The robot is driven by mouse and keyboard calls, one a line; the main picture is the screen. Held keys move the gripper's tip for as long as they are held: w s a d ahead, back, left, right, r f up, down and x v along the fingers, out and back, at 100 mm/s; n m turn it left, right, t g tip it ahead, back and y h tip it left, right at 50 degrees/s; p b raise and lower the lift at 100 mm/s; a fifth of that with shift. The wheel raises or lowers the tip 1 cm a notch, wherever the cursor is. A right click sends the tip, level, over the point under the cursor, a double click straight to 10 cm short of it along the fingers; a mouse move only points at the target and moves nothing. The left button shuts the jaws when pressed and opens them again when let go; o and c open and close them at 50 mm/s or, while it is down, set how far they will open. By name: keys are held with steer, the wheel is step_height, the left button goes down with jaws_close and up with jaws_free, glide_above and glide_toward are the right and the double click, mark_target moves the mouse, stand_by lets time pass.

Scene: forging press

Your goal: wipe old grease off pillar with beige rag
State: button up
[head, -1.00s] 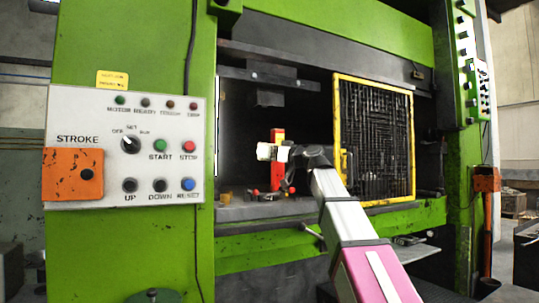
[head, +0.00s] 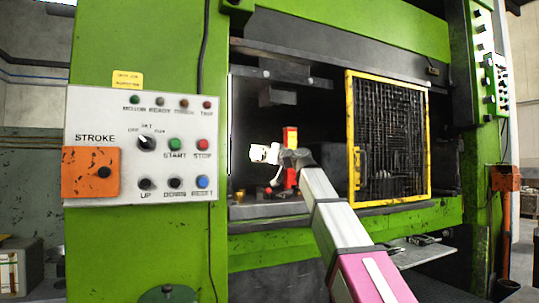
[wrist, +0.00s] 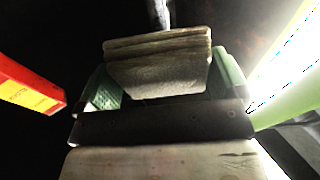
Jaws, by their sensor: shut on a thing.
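My gripper (wrist: 165,88) is shut on the beige rag (wrist: 158,74), which looks like a folded, layered pad between the two green finger pads in the wrist view. A slim grey metal pillar (wrist: 160,12) shows just beyond the rag at the top of that view. The rag's far edge overlaps the pillar's lower end in the picture; I cannot tell whether they touch. In the head view my gripper (head: 264,154) is inside the press opening, left of a red and yellow block. I cannot make out the rag or the pillar clearly there.
The red and yellow block (head: 290,152) stands close by; it also shows at the left of the wrist view (wrist: 30,86). A yellow-framed mesh guard (head: 390,140) is to the right. The control panel (head: 138,148) on the green press frame (head: 140,45) is to the left.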

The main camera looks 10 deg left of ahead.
glide_toward(231, 158)
step_height(231, 158, up, 2)
steer(key=shift+w+a+f, duration=0.3)
steer(key=shift+w+a, duration=0.2)
steer(key=shift+a, duration=0.3)
steer(key=shift+w+a+f, duration=0.25)
steer(key=shift+w+a, duration=0.25)
steer(key=shift+a, duration=0.3)
steer(key=shift+w+a+f, duration=0.3)
steer(key=shift+w+a, duration=0.25)
steer(key=shift+a, duration=0.25)
steer(key=shift+w+a, duration=0.35)
steer(key=shift+a, duration=0.25)
steer(key=shift+r, duration=0.1)
steer(key=shift+r, duration=0.4)
steer(key=shift+f, duration=0.1)
